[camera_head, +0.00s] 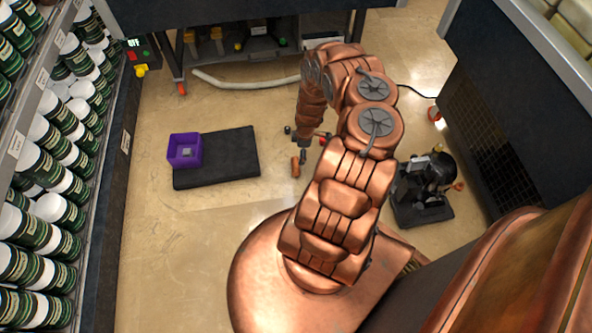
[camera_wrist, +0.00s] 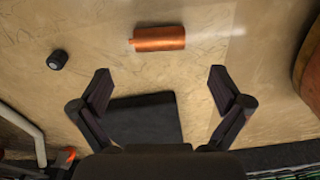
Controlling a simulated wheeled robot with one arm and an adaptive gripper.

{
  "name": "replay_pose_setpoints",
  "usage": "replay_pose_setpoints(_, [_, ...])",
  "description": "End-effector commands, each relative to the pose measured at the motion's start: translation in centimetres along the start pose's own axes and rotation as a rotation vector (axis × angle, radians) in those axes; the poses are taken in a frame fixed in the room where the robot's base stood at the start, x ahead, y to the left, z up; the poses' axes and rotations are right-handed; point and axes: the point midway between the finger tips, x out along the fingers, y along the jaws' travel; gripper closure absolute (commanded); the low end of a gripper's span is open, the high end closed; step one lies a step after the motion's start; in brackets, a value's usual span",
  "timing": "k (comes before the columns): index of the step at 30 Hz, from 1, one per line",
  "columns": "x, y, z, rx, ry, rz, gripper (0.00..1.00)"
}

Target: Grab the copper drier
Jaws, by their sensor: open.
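The copper drier (camera_wrist: 158,38) is a short orange-brown cylinder lying on the floor near the top middle of the wrist view. In the head view the copper drier (camera_head: 295,167) lies just beside the end of my arm. My gripper (camera_wrist: 160,78) is open and empty, its two dark fingers spread wide. The drier shows beyond the fingertips, roughly centred between them and apart from both. In the head view my gripper (camera_head: 304,151) is small and partly hidden by my arm.
A black mat (camera_head: 229,163) with a purple box (camera_head: 183,151) lies left of the drier. A small black object (camera_wrist: 57,60) is on the floor. A dark pump (camera_head: 423,190) stands right of my arm. Can shelves (camera_head: 69,195) line the left; a white hose (camera_head: 246,84) lies behind.

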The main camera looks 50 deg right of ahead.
Motion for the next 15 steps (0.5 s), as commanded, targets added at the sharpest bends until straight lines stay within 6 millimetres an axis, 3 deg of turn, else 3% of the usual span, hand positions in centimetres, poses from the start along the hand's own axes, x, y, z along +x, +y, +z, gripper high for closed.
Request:
replay_pose_setpoints(1, [1.4, -0.1, -0.1, -0.004, 0.015, 0.004, 0.0])
replay_pose_setpoints(3, [2.3, -0.3, -0.4, -0.014, 0.029, 0.008, 0.0])
replay_pose_setpoints(15, [5.7, -0.2, -0.8, -0.027, 0.043, 0.016, 0.0])
